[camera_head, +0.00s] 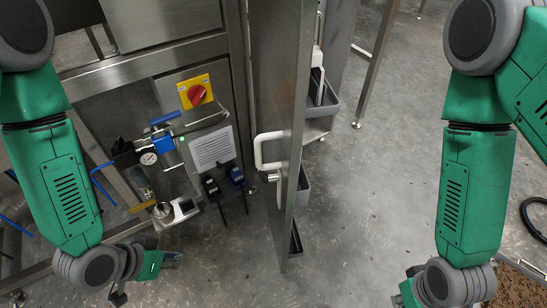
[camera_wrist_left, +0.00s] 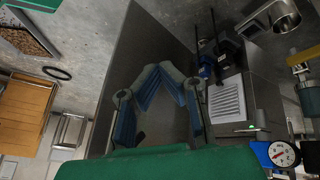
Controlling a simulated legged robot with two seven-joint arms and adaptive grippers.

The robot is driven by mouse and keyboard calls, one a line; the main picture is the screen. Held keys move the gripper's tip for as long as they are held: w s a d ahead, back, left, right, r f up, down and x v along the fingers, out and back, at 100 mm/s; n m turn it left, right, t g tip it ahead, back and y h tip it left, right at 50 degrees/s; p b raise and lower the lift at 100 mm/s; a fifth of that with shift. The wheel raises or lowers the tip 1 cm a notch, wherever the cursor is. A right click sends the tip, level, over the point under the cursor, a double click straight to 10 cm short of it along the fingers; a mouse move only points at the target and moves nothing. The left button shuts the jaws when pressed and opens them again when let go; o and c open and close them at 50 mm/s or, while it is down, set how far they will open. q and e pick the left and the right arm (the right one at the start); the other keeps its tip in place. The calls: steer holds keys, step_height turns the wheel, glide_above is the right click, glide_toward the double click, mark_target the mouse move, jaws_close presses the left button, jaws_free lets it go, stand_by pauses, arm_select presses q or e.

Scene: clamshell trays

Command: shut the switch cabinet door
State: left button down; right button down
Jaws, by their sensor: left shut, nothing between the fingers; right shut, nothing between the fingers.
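The switch cabinet door (camera_head: 272,85) is a tall grey metal panel in the head view. It stands open, swung out towards me and seen nearly edge-on. A white handle (camera_head: 259,150) is on its left face. My left gripper (camera_head: 118,297) is low at the left, apart from the door, partly hidden by its wrist. In the left wrist view its blue-padded fingers (camera_wrist_left: 172,74) come together, shut and empty, in front of a dark flat panel; I cannot tell the gap. My right gripper (camera_head: 400,299) is at the bottom edge, right of the door, shut and mostly cut off.
A yellow plate with a red rotary switch (camera_head: 196,92), a white label (camera_head: 212,148) and a pressure gauge (camera_head: 148,158) are left of the door. Grey bins (camera_head: 325,102) show behind it. Grey floor (camera_head: 365,200) is clear between the door and my right arm.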

arm_select(q)
steer(key=w+d+r+m+t+h, duration=0.2)
steer(key=w+d+r+m+h, duration=0.25)
steer(key=w+d+r, duration=0.2)
steer(key=m+g+h+p, duration=0.1)
steer(key=m+g+h, duration=0.2)
steer(key=m+h, duration=0.5)
glide_toward(287, 161)
steer(key=shift+n+h, duration=0.35)
steer(key=shift+h, duration=0.1)
steer(key=d+b, duration=0.1)
steer(key=d, duration=0.1)
steer(key=w+d+b, duration=0.1)
steer(key=d, duration=0.1)
steer(key=d+f+b, duration=0.1)
steer(key=d, duration=0.1)
steer(key=shift+w+d, duration=0.2)
steer(key=shift+d, duration=0.15)
steer(key=shift+w+d+b, duration=0.1)
steer(key=shift+d+b, duration=0.25)
steer(key=shift+d, duration=0.25)
steer(key=shift+r, duration=0.1)
